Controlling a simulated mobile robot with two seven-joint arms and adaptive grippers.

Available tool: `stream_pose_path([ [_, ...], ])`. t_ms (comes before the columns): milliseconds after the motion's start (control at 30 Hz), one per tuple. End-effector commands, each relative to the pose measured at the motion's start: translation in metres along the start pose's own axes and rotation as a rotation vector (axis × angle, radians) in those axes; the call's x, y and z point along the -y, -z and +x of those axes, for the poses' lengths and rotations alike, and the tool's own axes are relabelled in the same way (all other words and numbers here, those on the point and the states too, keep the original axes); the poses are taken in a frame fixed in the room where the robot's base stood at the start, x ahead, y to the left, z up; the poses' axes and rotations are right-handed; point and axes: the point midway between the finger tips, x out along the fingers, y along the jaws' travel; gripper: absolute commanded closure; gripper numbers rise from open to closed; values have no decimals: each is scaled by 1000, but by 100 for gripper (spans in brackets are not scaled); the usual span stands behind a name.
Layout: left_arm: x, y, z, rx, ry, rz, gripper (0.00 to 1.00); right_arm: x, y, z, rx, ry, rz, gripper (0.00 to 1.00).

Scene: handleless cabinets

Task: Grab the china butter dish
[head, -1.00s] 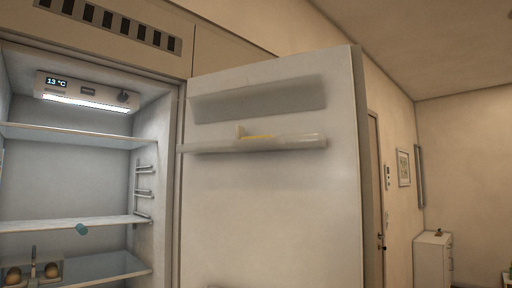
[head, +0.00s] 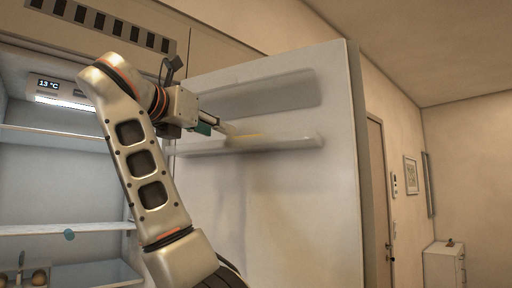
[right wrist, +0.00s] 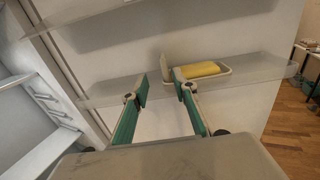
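My right gripper (head: 212,124) reaches in from the left, close to that end. In the right wrist view the gripper (right wrist: 160,84) has its teal-sided fingers apart, with the upright piece showing between and beyond the tips. I cannot tell if they touch it. My left gripper is not in view.
The open fridge door (head: 300,215) stands on the right. Fridge shelves (head: 55,229) are on the left, partly behind my arm.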

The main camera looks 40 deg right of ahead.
Motion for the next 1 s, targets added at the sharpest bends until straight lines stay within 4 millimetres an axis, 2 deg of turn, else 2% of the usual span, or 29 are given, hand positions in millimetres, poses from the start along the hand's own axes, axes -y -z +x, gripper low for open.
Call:
stream_pose_path([
  [167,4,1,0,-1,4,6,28,7,-7,2,3,13,-8,72],
  [467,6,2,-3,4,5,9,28,8,-8,32,4,13,-7,72],
  [733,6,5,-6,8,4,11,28,8,-8,69,3,13,-7,72],
  [1000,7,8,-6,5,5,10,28,7,-7,74,4,10,-6,72],
])
